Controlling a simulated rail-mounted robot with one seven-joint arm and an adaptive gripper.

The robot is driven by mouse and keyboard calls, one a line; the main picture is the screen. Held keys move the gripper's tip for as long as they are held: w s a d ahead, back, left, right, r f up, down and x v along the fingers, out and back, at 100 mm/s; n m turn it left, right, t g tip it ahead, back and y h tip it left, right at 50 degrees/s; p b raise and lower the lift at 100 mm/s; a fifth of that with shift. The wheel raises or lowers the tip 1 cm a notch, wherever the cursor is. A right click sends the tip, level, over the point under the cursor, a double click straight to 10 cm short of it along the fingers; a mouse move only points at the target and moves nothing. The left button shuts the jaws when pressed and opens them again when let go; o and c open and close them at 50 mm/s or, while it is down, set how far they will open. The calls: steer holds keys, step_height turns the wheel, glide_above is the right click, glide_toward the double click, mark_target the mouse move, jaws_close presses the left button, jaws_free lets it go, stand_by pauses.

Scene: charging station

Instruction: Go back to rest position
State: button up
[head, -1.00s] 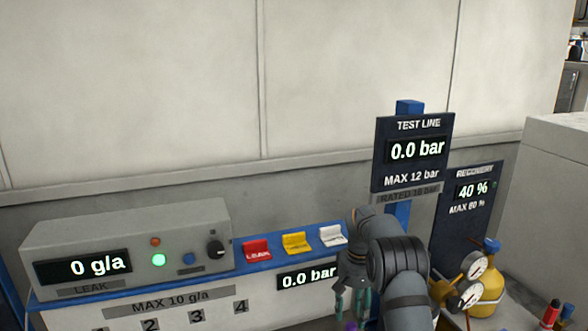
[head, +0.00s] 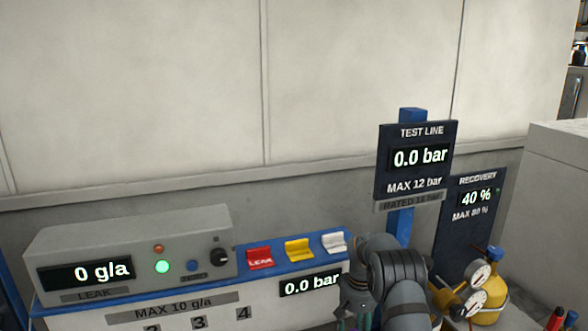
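My gripper (head: 356,322) is at the bottom edge of the head view, in front of the blue-edged bench. Only the upper part of its fingers shows; the tips are cut off by the frame, so I cannot see whether it is open or shut or holds anything. My arm bends down to it from the lower right.
A leak meter (head: 130,262) reading 0 g/a stands on the bench at left. A test line panel (head: 418,160) reads 0.0 bar. A yellow cylinder (head: 494,296) with gauges stands at right.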

steer(key=shift+f+b, duration=0.5)
steer(key=shift+f, duration=0.05)
step_height(320, 180, up, 11)
steer(key=shift+r, duration=0.15)
step_height(320, 180, down, 11)
steer(key=shift+s+f, duration=0.1)
step_height(320, 180, up, 6)
steer(key=p, duration=0.5)
steer(key=shift+r+p, duration=0.85)
steer(key=shift+a, duration=0.1)
